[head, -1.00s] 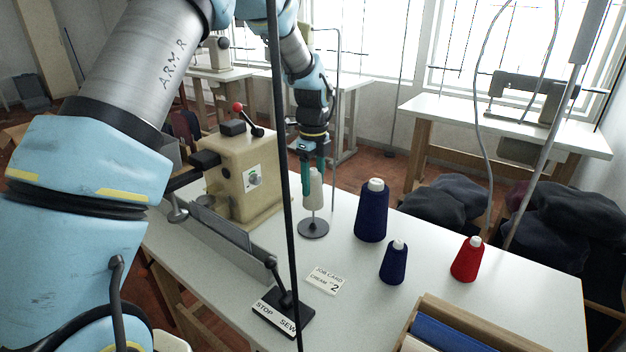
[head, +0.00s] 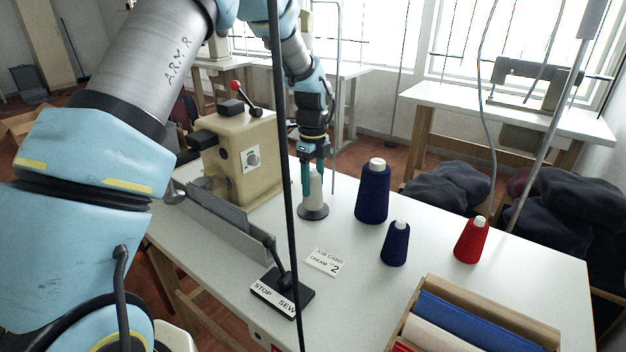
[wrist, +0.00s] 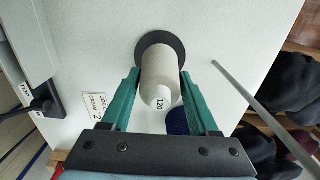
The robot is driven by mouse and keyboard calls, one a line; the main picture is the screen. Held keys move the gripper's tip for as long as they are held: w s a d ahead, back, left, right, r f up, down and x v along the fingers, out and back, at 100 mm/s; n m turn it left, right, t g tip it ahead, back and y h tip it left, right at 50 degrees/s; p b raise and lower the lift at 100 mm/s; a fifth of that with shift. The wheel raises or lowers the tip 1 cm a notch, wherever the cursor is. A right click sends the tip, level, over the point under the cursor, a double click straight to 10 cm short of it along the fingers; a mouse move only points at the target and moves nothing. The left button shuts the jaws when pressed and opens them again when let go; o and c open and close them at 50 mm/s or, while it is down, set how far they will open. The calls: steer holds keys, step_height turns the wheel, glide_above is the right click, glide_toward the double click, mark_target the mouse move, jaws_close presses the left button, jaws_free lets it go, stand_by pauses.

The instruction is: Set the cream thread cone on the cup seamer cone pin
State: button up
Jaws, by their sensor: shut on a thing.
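The cream thread cone (head: 314,192) is upright over the round dark base of the cone pin (head: 313,213), beside the cream machine. Its bottom appears to meet the base, and the pin itself is hidden. My gripper (head: 313,178) is shut on the cone, with one green finger on each side. In the wrist view the cone (wrist: 160,72), marked 120, stands between the fingers of my gripper (wrist: 161,80). The dark base (wrist: 150,42) shows as a rim around its far end.
A large navy cone (head: 373,192), a small navy cone (head: 395,244) and a red cone (head: 471,241) stand to the right. A job card (head: 326,262) and a stop/sew lever (head: 282,290) are in front. A wooden tray (head: 490,312) holds rolls. A dark pole crosses the head view.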

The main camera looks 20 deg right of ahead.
steer(key=shift+f, duration=0.5)
stand_by(0.5)
steer(key=o, duration=1.5)
step_height(320, 180, up, 11)
steer(key=shift+f+b, duration=0.1)
steer(key=shift+b, duration=0.8)
steer(key=shift+a, duration=0.1)
